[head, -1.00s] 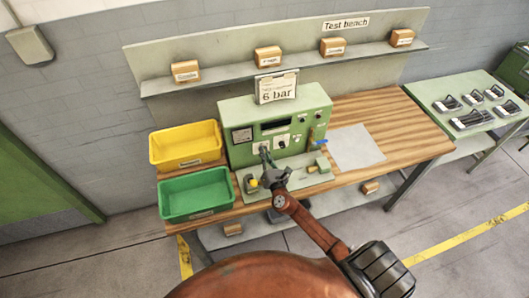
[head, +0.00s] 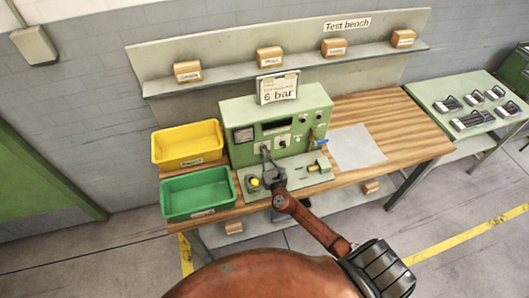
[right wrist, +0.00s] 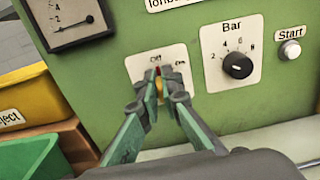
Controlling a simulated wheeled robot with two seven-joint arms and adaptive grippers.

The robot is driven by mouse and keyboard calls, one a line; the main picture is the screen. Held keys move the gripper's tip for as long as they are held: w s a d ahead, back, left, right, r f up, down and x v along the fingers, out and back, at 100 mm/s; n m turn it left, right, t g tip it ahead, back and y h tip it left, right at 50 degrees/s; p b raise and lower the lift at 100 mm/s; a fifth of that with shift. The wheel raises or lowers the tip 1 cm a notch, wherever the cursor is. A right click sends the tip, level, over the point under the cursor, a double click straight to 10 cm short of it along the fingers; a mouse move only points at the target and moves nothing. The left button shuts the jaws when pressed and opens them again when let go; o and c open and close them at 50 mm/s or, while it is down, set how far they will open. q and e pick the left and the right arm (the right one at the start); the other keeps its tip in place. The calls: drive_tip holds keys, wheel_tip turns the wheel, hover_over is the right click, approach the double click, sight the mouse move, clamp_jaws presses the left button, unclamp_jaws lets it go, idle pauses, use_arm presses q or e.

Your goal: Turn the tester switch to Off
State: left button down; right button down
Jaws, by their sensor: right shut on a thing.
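The green tester (head: 240,114) stands on the wooden test bench. Its switch (right wrist: 160,86) sits on a white plate (right wrist: 141,66) in the right wrist view, with one label above it and another at its upper right. A red mark shows at the top of the switch and a yellow part below it. My right gripper (right wrist: 162,82) is shut on the switch, with one green finger on each side. The fingers hide most of the knob, so its exact setting is hard to tell. In the head view my right gripper (head: 266,157) reaches the tester's front. My left gripper is not in view.
The Bar knob (right wrist: 238,66) and Start button (right wrist: 290,51) are right of the switch. A gauge (right wrist: 72,21) is at upper left. Yellow (head: 186,133) and green (head: 193,170) bins stand left of the tester. A pale sheet (head: 357,147) lies right.

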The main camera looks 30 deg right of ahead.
drive_tip(key=c, duration=2.1)
unclamp_jaws()
drive_tip(key=v, duration=1.2)
